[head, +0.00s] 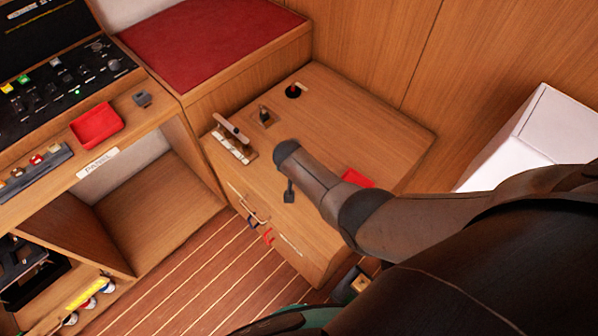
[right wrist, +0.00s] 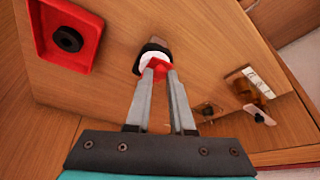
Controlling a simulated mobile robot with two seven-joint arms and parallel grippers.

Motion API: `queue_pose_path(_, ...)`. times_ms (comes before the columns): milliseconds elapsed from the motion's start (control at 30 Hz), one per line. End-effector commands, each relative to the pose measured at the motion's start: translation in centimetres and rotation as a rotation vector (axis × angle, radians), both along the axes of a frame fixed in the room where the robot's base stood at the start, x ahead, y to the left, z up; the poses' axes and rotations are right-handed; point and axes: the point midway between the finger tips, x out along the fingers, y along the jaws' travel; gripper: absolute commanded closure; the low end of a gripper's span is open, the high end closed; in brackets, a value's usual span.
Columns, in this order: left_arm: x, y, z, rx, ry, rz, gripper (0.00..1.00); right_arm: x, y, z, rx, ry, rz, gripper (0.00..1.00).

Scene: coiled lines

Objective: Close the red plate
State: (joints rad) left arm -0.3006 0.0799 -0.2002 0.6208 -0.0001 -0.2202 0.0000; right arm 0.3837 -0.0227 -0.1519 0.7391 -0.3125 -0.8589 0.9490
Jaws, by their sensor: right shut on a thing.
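A square red plate (right wrist: 86,22) with a raised rim and a black round part in its middle is at the upper left of the right wrist view. My right gripper (right wrist: 158,72) is shut on a small red handle (right wrist: 157,66) with a white ring and a black base, to the right of and apart from the plate. In the head view a red patch (head: 357,178) shows on the wooden cabinet top, partly behind my right arm. I cannot tell if it is the same plate. My right fingertips are hidden in the head view; my left gripper is not in view.
The wooden cabinet (head: 345,115) carries a metal latch (head: 234,136) and a black round fitting (head: 293,91). A red tray (head: 97,123) sits on the left counter. A white box (head: 515,135) stands at the right. Striped floor (head: 200,275) is open at the lower middle.

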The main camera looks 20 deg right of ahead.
Motion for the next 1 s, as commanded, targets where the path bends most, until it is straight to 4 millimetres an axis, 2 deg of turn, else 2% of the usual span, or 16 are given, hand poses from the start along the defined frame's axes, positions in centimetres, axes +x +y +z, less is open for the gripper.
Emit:
queue_pose_path(367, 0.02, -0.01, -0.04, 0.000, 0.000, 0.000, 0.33, -0.19, -0.17, -0.15, -0.003, 0.006, -0.005, 1.00)
queue_pose_path(400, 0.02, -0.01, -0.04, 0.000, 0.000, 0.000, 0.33, -0.19, -0.17, -0.15, -0.003, 0.006, -0.005, 0.77)
queue_pose_path(667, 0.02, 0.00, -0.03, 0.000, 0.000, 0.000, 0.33, -0.10, -0.10, -0.08, -0.001, 0.003, -0.004, 0.48)
queue_pose_path(1000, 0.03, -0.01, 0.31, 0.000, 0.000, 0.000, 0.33, -0.13, 0.06, 0.36, 0.000, 0.001, -0.004, 0.48)
